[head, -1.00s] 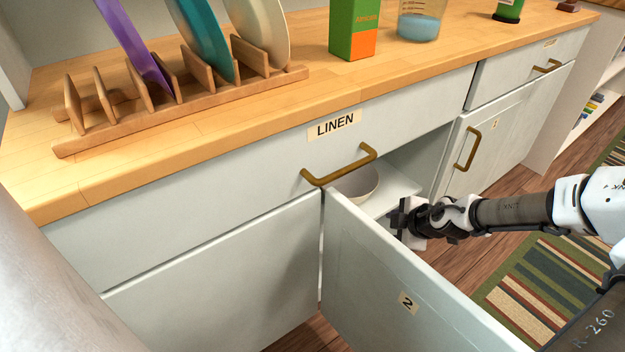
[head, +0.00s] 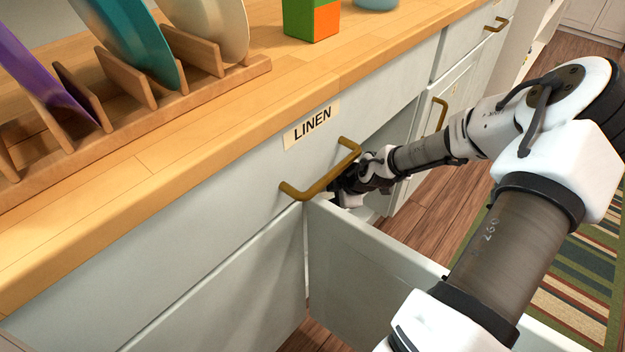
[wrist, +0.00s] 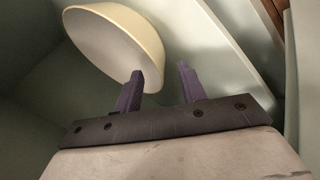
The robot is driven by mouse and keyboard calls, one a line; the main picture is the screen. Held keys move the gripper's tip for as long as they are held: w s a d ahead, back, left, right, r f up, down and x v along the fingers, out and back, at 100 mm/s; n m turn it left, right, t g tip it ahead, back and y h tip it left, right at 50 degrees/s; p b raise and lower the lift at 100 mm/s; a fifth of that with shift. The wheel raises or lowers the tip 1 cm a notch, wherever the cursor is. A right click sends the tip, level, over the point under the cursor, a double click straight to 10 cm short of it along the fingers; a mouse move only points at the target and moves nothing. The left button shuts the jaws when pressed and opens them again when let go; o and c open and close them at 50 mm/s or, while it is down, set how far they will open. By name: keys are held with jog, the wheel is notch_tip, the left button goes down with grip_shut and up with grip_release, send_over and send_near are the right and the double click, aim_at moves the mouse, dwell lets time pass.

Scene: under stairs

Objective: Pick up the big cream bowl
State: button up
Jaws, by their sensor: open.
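The big cream bowl (wrist: 120,42) shows in the wrist view, inside the cabinet on a pale shelf (wrist: 218,62). Its rim lies next to my gripper's left finger; I cannot tell whether they touch. In the head view my gripper (head: 348,190) reaches into the open cabinet under the LINEN drawer, partly behind the brass handle. The bowl is hidden in the head view.
The open cabinet door (head: 375,255) stands in front of the opening, close below my arm. The LINEN drawer's brass handle (head: 322,180) is just above my gripper. A plate rack (head: 130,122) and a green and orange box (head: 312,18) stand on the wooden counter.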

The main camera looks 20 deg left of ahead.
jog(key=b+x, duration=0.2)
jog(key=x, duration=0.6)
jog(key=shift+a+f+b, duration=0.15)
jog(key=shift+b, duration=0.15)
grip_shut()
jog(key=shift+w, duration=0.15)
